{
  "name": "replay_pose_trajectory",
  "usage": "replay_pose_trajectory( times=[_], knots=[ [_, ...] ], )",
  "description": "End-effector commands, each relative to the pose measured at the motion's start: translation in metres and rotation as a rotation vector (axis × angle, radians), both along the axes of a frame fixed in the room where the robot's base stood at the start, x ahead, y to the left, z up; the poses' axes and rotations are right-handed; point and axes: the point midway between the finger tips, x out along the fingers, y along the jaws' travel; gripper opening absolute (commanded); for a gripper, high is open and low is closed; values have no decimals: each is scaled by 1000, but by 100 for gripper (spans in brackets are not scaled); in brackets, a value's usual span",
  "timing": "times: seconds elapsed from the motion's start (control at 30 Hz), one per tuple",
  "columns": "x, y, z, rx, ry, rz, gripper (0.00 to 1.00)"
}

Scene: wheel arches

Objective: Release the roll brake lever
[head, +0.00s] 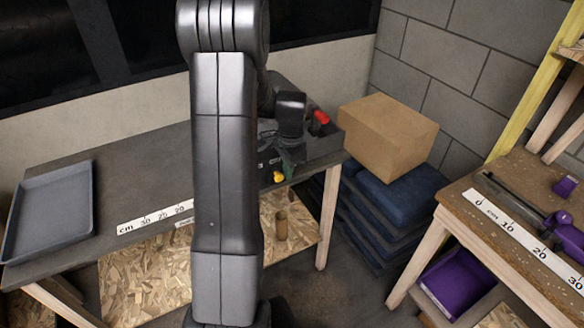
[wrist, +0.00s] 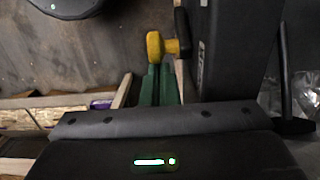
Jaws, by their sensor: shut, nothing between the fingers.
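A yellow knob (wrist: 156,46) sits on a short stub that runs to a dark machine housing (wrist: 232,50) with white lettering. The knob also shows in the head view (head: 279,177), low on the front of the dark unit at the bench's right end. A red handle (head: 321,117) stands higher on the same unit. I cannot tell from the lettering which one is the roll brake lever. My gripper (wrist: 159,68), with green fingers, is shut and empty. Its tips are close to the yellow knob; contact is unclear. In the head view my gripper (head: 289,170) is partly hidden.
The grey bench (head: 120,165) carries a tray (head: 88,210) and a ruler strip (head: 150,218). A cardboard box (head: 385,135) on blue stacked items (head: 390,195) stands right of the bench. A wooden table (head: 470,205) with purple parts is at the right. My arm hides the bench's middle.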

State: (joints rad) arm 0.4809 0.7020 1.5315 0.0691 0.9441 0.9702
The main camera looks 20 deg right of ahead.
Motion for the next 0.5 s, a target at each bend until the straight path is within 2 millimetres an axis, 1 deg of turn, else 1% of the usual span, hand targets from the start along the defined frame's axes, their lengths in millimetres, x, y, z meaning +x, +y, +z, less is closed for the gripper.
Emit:
replay_pose_trajectory(
  times=[0.27,0.5],
  knots=[
    [0,0,0,-2,0,0,0],
    [0,3,1,-45,-4,2,0]
  ],
)
